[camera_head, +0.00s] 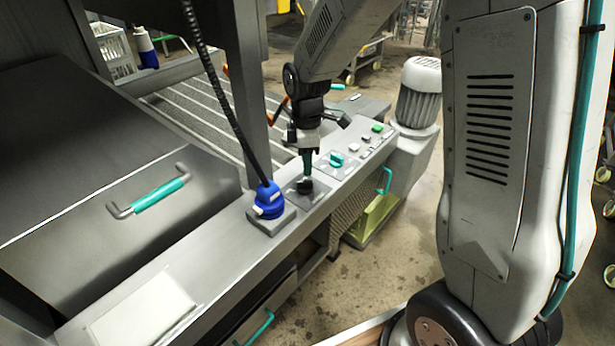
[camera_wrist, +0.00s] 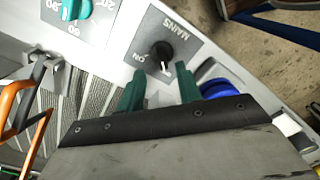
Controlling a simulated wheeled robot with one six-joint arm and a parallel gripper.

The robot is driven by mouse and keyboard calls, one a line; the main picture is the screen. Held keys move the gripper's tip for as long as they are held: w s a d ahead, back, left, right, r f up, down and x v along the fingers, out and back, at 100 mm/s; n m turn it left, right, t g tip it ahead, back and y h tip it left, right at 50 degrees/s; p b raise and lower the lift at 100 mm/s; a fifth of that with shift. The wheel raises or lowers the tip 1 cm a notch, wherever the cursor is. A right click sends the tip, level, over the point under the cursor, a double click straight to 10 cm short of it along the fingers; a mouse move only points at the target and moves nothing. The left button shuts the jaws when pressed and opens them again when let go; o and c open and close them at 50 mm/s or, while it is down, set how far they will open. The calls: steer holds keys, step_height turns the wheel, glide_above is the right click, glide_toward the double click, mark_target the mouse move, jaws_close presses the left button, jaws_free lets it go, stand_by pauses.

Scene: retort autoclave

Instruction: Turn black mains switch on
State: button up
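The black mains switch (camera_wrist: 162,55) is a round knob on a grey plate marked MAINS in the wrist view. In the head view, my gripper (camera_head: 307,174) points down over the black switch (camera_head: 304,187) on the sloping panel. I cannot tell whether the fingers touch it.
A blue connector (camera_head: 269,198) with a black cable stands left of the switch. A teal dial (camera_head: 337,159) and several buttons lie right of it; the teal dial (camera_wrist: 76,9) also shows in the wrist view. A steel lid with a teal handle (camera_head: 160,193) is at left.

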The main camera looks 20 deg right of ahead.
mark_target(307, 181)
step_height(307, 181, down, 6)
stand_by(0.4)
jaws_close()
